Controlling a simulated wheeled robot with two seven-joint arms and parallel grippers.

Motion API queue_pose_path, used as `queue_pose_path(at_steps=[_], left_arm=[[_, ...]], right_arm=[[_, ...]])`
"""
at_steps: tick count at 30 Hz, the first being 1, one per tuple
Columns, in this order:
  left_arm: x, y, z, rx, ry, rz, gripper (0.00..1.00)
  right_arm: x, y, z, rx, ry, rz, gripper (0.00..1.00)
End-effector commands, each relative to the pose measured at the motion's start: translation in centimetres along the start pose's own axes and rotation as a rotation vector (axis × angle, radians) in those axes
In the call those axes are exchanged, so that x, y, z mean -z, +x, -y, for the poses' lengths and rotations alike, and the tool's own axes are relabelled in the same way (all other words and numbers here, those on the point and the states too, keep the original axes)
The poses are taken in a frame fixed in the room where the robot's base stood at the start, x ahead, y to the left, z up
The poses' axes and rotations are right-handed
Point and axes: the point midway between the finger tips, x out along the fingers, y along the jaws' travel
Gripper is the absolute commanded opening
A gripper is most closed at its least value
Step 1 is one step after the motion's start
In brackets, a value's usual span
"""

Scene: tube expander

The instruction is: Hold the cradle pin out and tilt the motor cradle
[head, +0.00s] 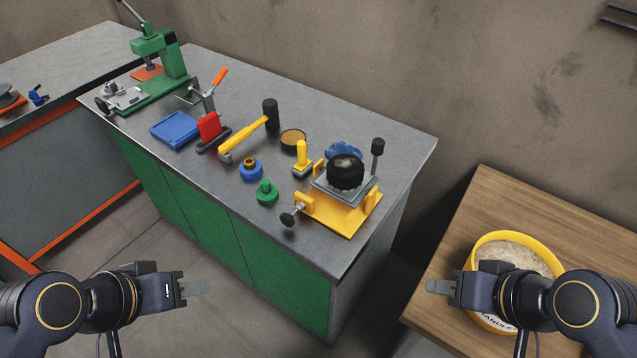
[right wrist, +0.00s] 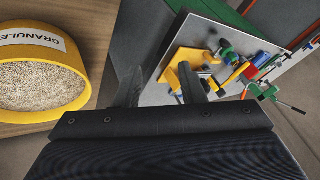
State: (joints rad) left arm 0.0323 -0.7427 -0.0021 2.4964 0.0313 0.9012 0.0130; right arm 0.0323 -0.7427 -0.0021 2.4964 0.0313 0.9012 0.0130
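The motor cradle (head: 345,212) has a yellow base and a grey plate, and stands at the right end of the grey bench. A black round motor (head: 345,173) sits on its plate, which looks about level. A pin with a dark round knob (head: 288,219) sticks out at its front left. A black-knobbed lever (head: 377,153) rises at its back right. My left gripper (head: 195,287) is in front of the bench, away from the cradle; its finger gap is hidden. My right gripper (head: 440,286) is right of the bench, open and empty in the right wrist view (right wrist: 161,88).
A yellow granule tub (head: 553,258) stands on the wooden table (head: 490,195), close to my right gripper. Green (head: 267,193) and blue pieces, a hammer (head: 247,136), a blue tray (head: 176,130) and a green press (head: 160,50) crowd the bench. Free floor lies before the bench.

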Motion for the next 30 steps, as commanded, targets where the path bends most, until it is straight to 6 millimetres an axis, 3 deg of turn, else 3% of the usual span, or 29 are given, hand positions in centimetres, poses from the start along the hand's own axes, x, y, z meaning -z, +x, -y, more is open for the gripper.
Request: queue_pose_path(at_steps=[23, 26, 30], left_arm=[[0.0, 0.0, 0.0, 0.0, 0.0, 0.0, 0.36], [0.0, 0.0, 0.0, 0.0, 0.0, 0.0, 0.36], [0.0, 0.0, 0.0, 0.0, 0.0, 0.0, 0.36]], right_arm=[[0.0, 0.0, 0.0, 0.0, 0.0, 0.0, 0.36], [0.1, 0.0, 0.0, 0.0, -0.002, 0.001, 0.47], [1.7, -0.6, 0.1, -0.004, -0.033, 0.024, 0.48]])
